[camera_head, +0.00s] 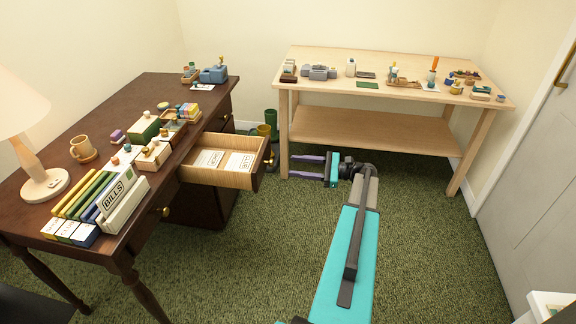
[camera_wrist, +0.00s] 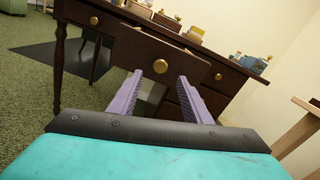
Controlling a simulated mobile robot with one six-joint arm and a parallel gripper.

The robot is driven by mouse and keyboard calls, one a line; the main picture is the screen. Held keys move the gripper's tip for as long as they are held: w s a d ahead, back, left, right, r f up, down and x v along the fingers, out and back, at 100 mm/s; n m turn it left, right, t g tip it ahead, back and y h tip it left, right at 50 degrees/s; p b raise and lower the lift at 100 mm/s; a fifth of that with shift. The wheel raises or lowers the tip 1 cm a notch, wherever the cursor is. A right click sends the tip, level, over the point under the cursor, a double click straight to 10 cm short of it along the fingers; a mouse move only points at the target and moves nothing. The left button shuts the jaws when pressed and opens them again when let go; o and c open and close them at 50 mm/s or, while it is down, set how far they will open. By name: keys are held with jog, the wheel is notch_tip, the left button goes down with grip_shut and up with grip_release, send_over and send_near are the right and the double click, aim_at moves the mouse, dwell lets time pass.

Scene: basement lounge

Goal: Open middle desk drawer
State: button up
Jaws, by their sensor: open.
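The dark brown desk (camera_head: 85,125) stands at the left. Its middle drawer (camera_head: 225,177) is pulled well out, showing a pale wooden inside with white cards in it. The drawer has a dark front with a round brass knob (camera_head: 268,162). My gripper (camera_head: 291,167) is open, with its purple fingers pointing at the drawer front. In the head view the fingertips stand a little apart from the knob. In the wrist view the knob (camera_wrist: 160,66) appears between and beyond the fingertips (camera_wrist: 160,77), and nothing is held.
Closed drawers flank it; one brass knob (camera_wrist: 93,20) shows at the left, another (camera_wrist: 218,76) at the right. A light wooden workbench (camera_head: 375,130) with a lower shelf stands behind my gripper. Green bins (camera_head: 271,120) stand between desk and bench. Green carpet (camera_head: 265,250) is clear in front.

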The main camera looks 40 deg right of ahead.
jog(key=v, duration=0.6)
jog(key=shift+s+d, duration=0.15)
jog(key=shift+s, duration=0.15)
jog(key=w+a+f+n+g, duration=0.1)
jog(key=a+f+n+g, duration=0.25)
jog(key=a+f, duration=0.6)
jog(key=w+a+f+n+g, duration=0.2)
jog(key=a+f+g, duration=0.35)
jog(key=a, duration=0.75)
jog(key=w+a+f+n+g, duration=0.1)
jog(key=a+f+n+g, duration=0.15)
jog(key=a+f, duration=0.75)
jog(key=s+a+f+n+g+h, duration=0.2)
jog(key=s+a+f+n, duration=0.15)
jog(key=a, duration=0.35)
jog(key=s+a+f+n+g+h, duration=0.2)
jog(key=s+a+f+n+g, duration=0.1)
jog(key=s+a+f, duration=0.25)
jog(key=s+a+f+n+g+h, duration=0.1)
jog(key=s+a+f+n+h, duration=0.1)
jog(key=s+n, duration=0.3)
jog(key=s+a+f+n+g+h, duration=0.1)
jog(key=s+a+f+n+h, duration=0.2)
jog(key=s+n+h, duration=0.2)
jog(key=shift+s+n, duration=0.65)
jog(key=shift+s, duration=0.95)
